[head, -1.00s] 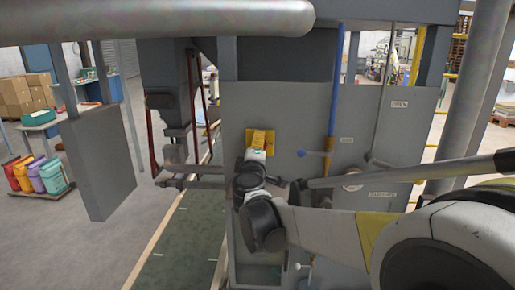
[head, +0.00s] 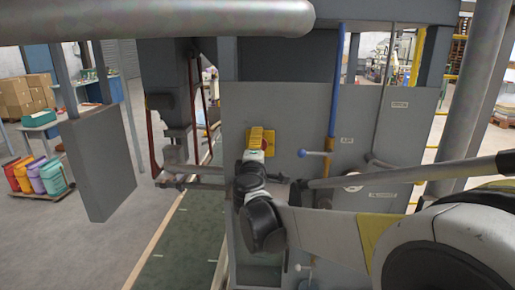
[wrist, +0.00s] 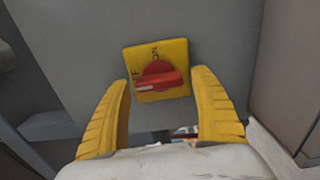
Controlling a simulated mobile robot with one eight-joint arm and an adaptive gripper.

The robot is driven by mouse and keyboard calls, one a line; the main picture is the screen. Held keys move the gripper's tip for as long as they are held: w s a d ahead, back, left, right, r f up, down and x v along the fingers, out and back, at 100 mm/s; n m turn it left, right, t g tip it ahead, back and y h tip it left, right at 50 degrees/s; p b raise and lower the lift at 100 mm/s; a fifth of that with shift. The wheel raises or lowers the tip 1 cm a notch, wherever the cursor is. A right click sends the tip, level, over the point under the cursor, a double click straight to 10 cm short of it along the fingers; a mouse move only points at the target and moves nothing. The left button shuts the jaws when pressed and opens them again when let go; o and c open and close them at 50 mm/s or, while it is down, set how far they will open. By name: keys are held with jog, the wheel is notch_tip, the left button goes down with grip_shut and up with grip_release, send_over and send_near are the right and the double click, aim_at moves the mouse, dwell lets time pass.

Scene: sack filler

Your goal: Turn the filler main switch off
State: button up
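The main switch is a red rotary knob (wrist: 160,80) on a square yellow plate (wrist: 158,58), fixed to the filler's grey panel. In the wrist view the knob's handle lies roughly horizontal, with a pale mark at its left end, near lettering that ends in F. Other lettering shows above the knob. My gripper (wrist: 170,103) is open, its two yellow ribbed fingers spread to the left and right of the plate's lower part, apart from the knob as far as I can tell. In the head view the yellow plate (head: 272,143) shows beside my gripper, which partly hides it and the knob.
A blue lever (head: 315,153) and a blue upright pipe (head: 335,90) are right of the switch. A grey box panel (head: 98,162) hangs at left.

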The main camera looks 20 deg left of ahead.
jog(key=shift+s, duration=0.15)
jog(key=v, duration=1.1)
jog(key=shift+s+d, duration=0.25)
jog(key=shift+s, duration=0.1)
jog(key=s+d+f+m+g+h+b, duration=0.2)
jog(key=d+f+m, duration=0.2)
jog(key=d, duration=0.6)
jog(key=s+d+f+m+g+h+b, duration=0.2)
jog(key=d+f+m, duration=0.2)
jog(key=d, duration=0.7)
jog(key=s+d+f+m+g+h+b, duration=0.1)
jog(key=d+f+m+h+b, duration=0.2)
jog(key=d, duration=0.7)
jog(key=s+d+f+m+g+y+b, duration=0.1)
jog(key=s+d+f+m, duration=0.3)
jog(key=s+f, duration=0.4)
jog(key=s+d+f+m+g+y+b, duration=0.2)
jog(key=s+d+f+m+g+b, duration=0.2)
jog(key=s+f, duration=0.4)
jog(key=s+d+m, duration=0.1)
jog(key=s, duration=0.2)
jog(key=shift+m, duration=0.4)
